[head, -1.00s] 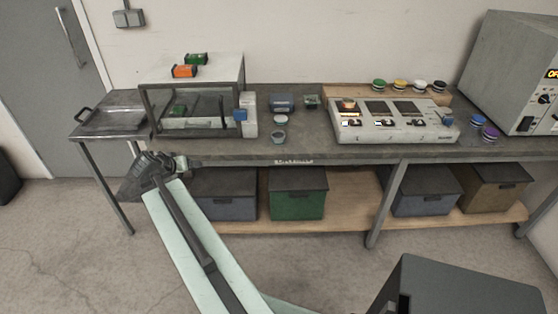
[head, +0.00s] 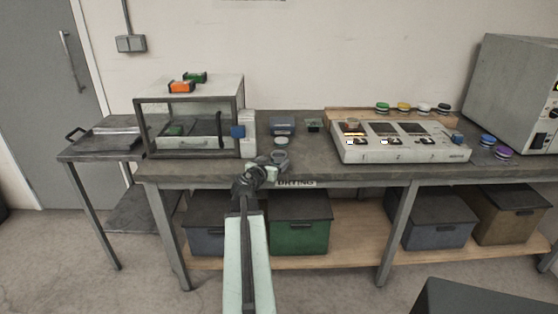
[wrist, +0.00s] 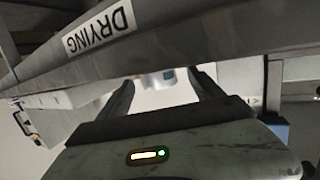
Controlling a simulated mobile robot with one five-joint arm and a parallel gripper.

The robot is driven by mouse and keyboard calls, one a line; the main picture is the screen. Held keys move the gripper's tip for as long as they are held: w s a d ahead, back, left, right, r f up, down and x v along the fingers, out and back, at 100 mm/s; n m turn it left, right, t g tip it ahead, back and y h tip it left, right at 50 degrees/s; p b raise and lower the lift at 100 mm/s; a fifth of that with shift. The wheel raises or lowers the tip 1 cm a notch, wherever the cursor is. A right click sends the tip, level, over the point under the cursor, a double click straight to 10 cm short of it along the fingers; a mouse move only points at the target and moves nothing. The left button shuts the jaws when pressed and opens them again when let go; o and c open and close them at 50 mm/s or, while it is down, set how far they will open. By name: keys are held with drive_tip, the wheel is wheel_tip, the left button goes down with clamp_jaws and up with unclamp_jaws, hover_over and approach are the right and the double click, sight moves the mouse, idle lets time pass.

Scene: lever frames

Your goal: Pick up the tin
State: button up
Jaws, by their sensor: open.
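A small round grey tin (head: 281,156) stands near the front edge of the bench, partly hidden by my gripper (head: 270,162). A pale round lidded container (head: 281,142) sits just behind it; I cannot tell for sure which of the two is the task's tin. My gripper is open at the bench's front edge, close in front of the grey tin. In the wrist view my gripper (wrist: 162,80) shows two spread fingers. A pale object with a teal patch (wrist: 157,80) shows beyond and between the fingertips, apart from them.
The bench edge with its DRYING label (head: 296,183) is close to my gripper. Storage bins, including a green one (head: 300,222), sit on the lower shelf.

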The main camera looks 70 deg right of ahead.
sight(276, 159)
drive_tip(key=d, duration=0.5)
drive_tip(key=shift+s+f, duration=0.1)
drive_tip(key=shift+f, duration=0.2)
drive_tip(key=shift+a+r, duration=0.1)
drive_tip(key=shift+a, duration=0.05)
drive_tip(key=shift+c, duration=0.7)
drive_tip(key=c, duration=1.4)
drive_tip(key=shift+r+p, duration=11.35)
drive_tip(key=shift+r, duration=0.15)
